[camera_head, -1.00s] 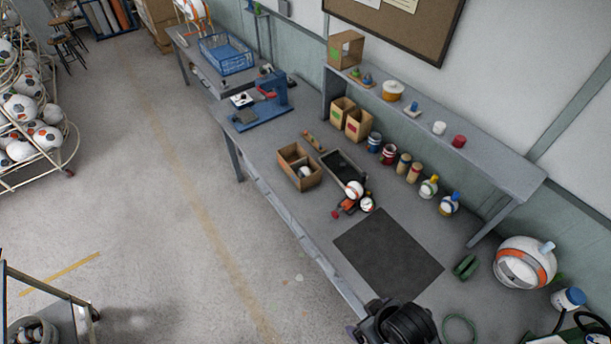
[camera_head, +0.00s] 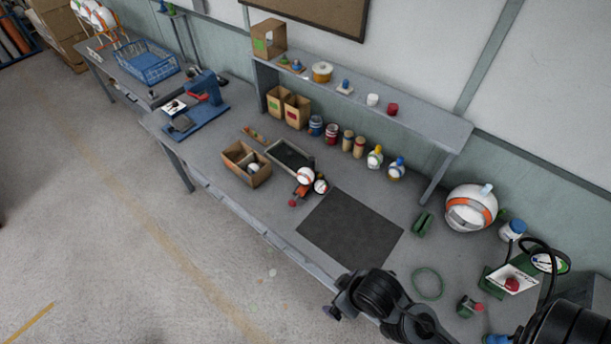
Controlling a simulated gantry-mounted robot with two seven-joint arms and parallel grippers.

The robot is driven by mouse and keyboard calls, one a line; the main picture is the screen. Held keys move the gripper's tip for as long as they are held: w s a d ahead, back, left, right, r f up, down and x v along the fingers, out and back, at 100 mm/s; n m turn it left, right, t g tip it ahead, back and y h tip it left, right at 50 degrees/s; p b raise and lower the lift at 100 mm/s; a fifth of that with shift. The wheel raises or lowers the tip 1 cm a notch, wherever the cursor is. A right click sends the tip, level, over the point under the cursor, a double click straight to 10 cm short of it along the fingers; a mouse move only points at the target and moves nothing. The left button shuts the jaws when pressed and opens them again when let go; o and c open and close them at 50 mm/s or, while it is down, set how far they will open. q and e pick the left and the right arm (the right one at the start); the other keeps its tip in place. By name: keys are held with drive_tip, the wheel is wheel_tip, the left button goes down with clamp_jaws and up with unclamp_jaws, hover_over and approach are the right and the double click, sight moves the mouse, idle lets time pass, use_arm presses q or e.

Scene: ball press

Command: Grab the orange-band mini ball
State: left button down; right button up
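A small white ball with an orange band (camera_head: 305,175) sits on the bench, just behind the dark mat, touching or close to a small orange-red device (camera_head: 301,190) with a round dial (camera_head: 321,187). Another small whitish ball (camera_head: 253,168) lies in an open cardboard box to the left; its band is too small to make out. A much larger white ball with an orange band (camera_head: 471,208) stands at the right of the bench. Black arm parts of mine show at the bottom centre and bottom right, well apart from the small ball. No gripper fingers can be made out.
The dark mat (camera_head: 350,229) is bare. A green ring (camera_head: 427,283) and a green-based gauge device (camera_head: 512,280) are at right.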

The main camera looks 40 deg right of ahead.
use_arm(q)
unclamp_jaws()
idle(0.7)
